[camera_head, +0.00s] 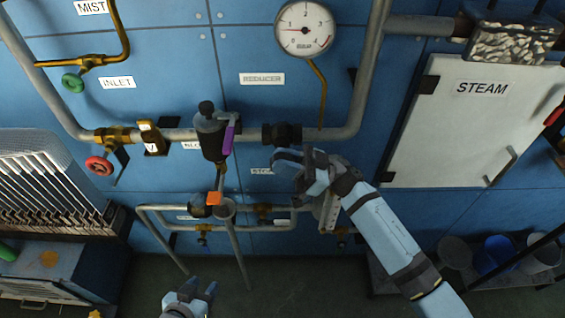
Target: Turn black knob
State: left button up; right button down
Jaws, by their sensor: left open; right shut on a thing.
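A black knob (206,108) stands on top of a dark cylindrical valve body (211,138) on the grey pipe, with a purple lever (228,139) at its right side. My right gripper (288,164) is to the right of and below this knob, apart from it in the picture, just below a black pipe fitting (282,134). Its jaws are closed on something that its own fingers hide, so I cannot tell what. My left gripper (200,287) is open and empty at the bottom edge, well below the knob.
A pressure gauge (304,29) hangs above. A green handwheel (73,82) and a red handwheel (99,165) are at the left. Lower pipes (170,208) with an orange part (214,198) run between my grippers. A white steam door (460,125) is at the right.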

jog(key=shift+d+f+y+b, duration=0.1)
jog(key=shift+y+b, duration=0.4)
jog(key=shift+y, duration=0.3)
jog(key=c, duration=1)
grip_release()
jog(key=d+f+b, duration=0.1)
jog(key=d+f, duration=0.1)
jog(key=d, duration=1.4)
jog(key=shift+f, duration=0.4)
jog(key=shift+d, duration=0.1)
